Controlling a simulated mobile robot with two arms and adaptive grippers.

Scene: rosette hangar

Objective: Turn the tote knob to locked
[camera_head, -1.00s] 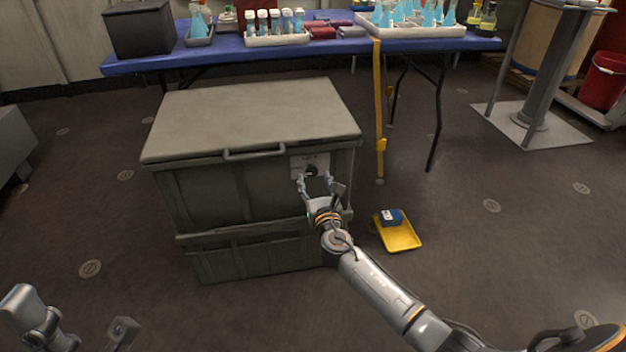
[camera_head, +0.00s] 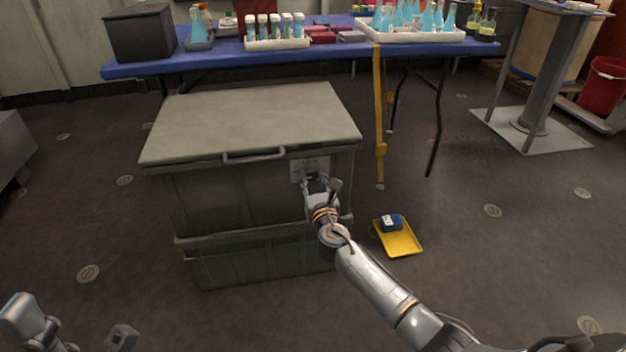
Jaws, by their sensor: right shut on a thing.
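The grey-green tote (camera_head: 215,208) stands on the floor with its lid (camera_head: 250,120) closed. A pale plate (camera_head: 309,164) with small markings is on the right part of its front face. The dark knob sits on this plate and is now mostly hidden by my right gripper (camera_head: 316,181), whose fingers are shut on it. Which way the knob points cannot be made out. My left arm shows at the lower left corner, and its gripper (camera_head: 122,338) is only partly in view, away from the tote.
A blue-covered table (camera_head: 300,50) with racks, trays and flasks stands behind the tote. A yellow tray (camera_head: 399,238) with a blue box (camera_head: 391,222) lies on the floor to the right. A yellow strap (camera_head: 380,110) hangs from the table.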

